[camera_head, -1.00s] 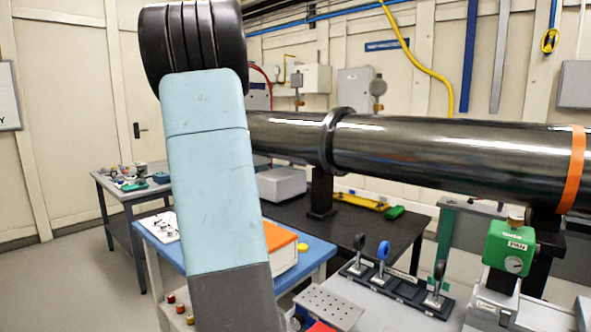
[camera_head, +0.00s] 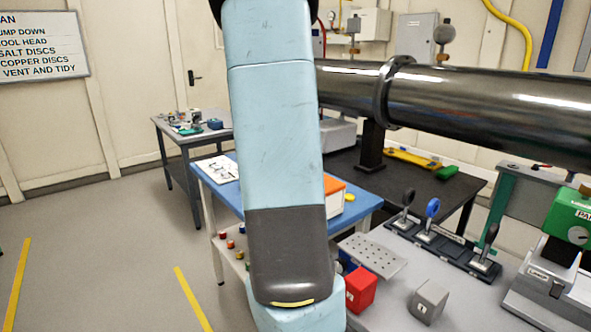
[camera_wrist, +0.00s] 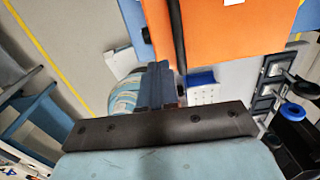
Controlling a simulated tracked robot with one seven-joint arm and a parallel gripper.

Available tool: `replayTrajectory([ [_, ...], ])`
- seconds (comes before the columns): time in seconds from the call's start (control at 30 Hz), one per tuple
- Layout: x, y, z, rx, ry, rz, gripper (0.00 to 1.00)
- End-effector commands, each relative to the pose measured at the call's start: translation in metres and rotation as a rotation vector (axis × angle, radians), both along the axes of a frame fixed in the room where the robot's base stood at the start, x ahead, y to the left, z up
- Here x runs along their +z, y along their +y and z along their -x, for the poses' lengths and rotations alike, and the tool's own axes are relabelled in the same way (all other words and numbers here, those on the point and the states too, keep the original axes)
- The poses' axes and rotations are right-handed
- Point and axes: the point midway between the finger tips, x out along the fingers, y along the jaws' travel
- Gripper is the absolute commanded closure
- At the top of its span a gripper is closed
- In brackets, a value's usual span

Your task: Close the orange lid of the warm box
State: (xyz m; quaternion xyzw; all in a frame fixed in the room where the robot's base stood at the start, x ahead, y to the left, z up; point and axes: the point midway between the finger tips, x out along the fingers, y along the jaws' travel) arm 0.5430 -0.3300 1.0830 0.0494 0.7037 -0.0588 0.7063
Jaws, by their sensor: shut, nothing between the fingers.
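The warm box (camera_head: 336,208) shows in the head view as a white side under an orange lid (camera_head: 335,186). It stands on the blue table, partly hidden behind my arm. In the wrist view the orange lid (camera_wrist: 215,35) fills the upper middle and right as a broad flat face, with a dark strip along its left part. I cannot tell how far the lid is open. My gripper (camera_wrist: 160,75) is shut and empty, its fingertips just below the lid's lower left part in that picture. I cannot tell if they touch it. The head view does not show the fingers.
The blue table (camera_head: 222,192) lies behind my arm. A red block (camera_head: 360,289), a grey block (camera_head: 429,300) and a perforated plate (camera_head: 372,255) are on the grey bench at right, near upright lever mounts (camera_head: 432,210). A dark beam pipe (camera_head: 470,95) crosses above. Floor (camera_head: 110,240) at left is clear.

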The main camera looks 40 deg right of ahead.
Motion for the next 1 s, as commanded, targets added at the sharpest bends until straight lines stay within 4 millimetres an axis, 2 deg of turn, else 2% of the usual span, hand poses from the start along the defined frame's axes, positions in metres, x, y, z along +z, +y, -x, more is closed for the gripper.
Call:
replayTrajectory([
  [0.03,0.003,0.015,-0.003,0.010,-0.002,-0.003,1.00],
  [0.1,0.007,0.028,-0.004,0.008,0.000,-0.003,1.00],
  [0.43,0.025,0.077,-0.008,0.002,0.001,-0.003,1.00],
  [0.63,0.029,0.089,-0.009,-0.002,0.002,-0.002,1.00],
  [1.0,0.030,0.091,-0.010,-0.001,0.002,-0.002,1.00],
])
